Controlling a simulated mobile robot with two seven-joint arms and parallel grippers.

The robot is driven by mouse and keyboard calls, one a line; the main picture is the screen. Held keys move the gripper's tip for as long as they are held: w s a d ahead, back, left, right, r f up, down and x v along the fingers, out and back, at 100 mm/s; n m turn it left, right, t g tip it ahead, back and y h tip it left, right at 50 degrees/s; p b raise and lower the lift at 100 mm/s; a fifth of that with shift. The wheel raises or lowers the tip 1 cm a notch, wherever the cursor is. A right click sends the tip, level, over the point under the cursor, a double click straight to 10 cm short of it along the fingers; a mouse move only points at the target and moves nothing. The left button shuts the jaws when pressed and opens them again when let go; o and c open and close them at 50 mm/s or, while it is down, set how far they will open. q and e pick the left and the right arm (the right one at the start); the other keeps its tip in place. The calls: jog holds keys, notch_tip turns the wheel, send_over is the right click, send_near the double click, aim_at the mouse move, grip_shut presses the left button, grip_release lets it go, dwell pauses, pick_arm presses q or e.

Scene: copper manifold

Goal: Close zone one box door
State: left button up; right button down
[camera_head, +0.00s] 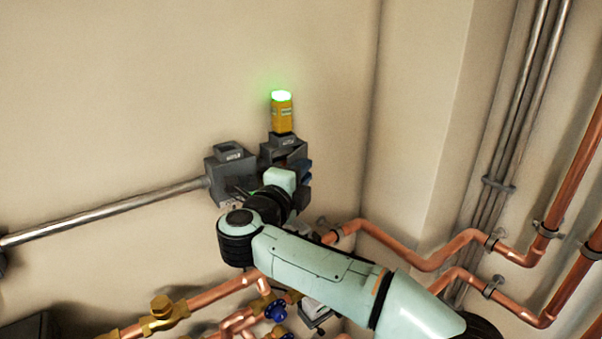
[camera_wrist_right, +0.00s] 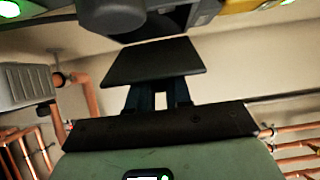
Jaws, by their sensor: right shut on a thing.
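Two small dark grey boxes are on the wall in the head view: a left box (camera_head: 228,180) joined to a metal conduit, and a right box (camera_head: 283,150) under a yellow unit (camera_head: 282,115) with a lit green top. Their labels are too small to read. My right gripper (camera_head: 304,174) is at the front of the right box and partly covers it. In the right wrist view, my right gripper's fingers (camera_wrist_right: 158,98) are shut on a flat dark panel, the box door (camera_wrist_right: 150,62). How far the door stands open is unclear. My left gripper is out of view.
Copper pipes (camera_head: 440,258) run along the wall to the right and below, with a brass valve (camera_head: 162,312) at lower left and blue handles (camera_head: 276,310) under my arm. The metal conduit (camera_head: 105,212) crosses the left wall. The wall above the boxes is clear.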

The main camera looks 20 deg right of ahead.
jog(key=shift+f, duration=0.1)
jog(key=c, duration=1.2)
grip_release()
jog(key=shift+s, duration=0.1)
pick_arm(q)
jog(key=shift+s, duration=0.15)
pick_arm(e)
jog(key=shift+o, duration=0.5)
jog(key=shift+s, duration=0.2)
jog(key=shift+a, duration=0.25)
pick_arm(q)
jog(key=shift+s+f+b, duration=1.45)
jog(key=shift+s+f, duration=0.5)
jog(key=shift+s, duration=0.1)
pick_arm(e)
jog(key=v, duration=1.3)
jog(key=shift+s, duration=0.2)
